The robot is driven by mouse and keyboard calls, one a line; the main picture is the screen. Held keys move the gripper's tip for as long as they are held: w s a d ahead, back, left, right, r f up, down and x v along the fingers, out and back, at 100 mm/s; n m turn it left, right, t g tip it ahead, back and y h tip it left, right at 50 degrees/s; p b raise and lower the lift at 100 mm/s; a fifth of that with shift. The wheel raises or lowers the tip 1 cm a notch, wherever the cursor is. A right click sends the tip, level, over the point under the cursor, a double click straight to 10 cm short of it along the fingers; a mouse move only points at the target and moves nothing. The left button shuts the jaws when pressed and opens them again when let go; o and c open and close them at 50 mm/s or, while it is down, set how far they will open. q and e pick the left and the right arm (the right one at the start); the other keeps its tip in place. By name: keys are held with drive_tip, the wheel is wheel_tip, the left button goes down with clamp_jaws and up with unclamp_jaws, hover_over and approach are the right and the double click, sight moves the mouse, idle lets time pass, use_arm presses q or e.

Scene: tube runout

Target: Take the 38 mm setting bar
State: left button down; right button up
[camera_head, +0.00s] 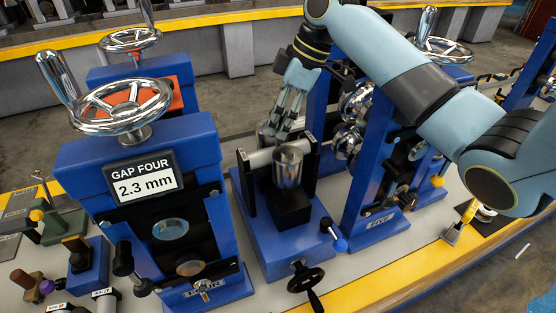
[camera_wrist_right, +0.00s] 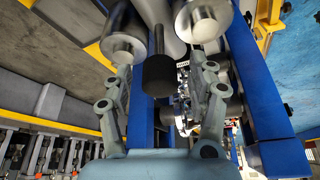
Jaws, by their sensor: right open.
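My right gripper (camera_head: 277,130) is open above the blue stand with silver rollers, between the two blue roller frames. In the right wrist view its two grey fingers (camera_wrist_right: 160,68) are apart, with a black-ended cylinder showing between them. I cannot tell whether it touches anything. An upright silver cylinder (camera_head: 288,166) stands in front of the fingers in the head view. Small tagged bars (camera_head: 105,295) lie at the lower left, partly cut off by the frame. Their labels are too small to read, so I cannot tell which piece is the 38 mm setting bar. My left gripper is not in view.
The left blue frame (camera_head: 75,165) carries a "GAP FOUR 2.3 mm" display (camera_head: 145,178) and a chrome handwheel (camera_head: 120,105). The frame marked "FIVE" (camera_head: 366,205) stands to the right of my gripper. A black handwheel (camera_head: 306,281) sticks out at the front of the stand.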

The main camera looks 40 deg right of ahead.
drive_tip(key=shift+r, duration=0.15)
clamp_jaws()
idle(0.4)
